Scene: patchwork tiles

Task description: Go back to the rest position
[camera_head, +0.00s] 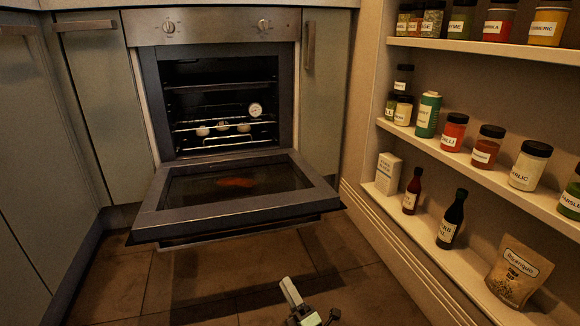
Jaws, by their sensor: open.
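My gripper (318,317) shows at the bottom middle of the head view, low over the brown tiled floor (290,265). It is open, and I see nothing between its fingers. It is in front of the oven and apart from the open oven door (235,218). The rest of my arm is out of view below the picture edge.
The oven (150,95) stands open, its door folded down and jutting forward. A wire rack inside holds several small pale things and a round dial (255,110). Shelves (480,172) with jars and bottles line the right. Cabinets (105,110) stand left. Floor before the door is clear.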

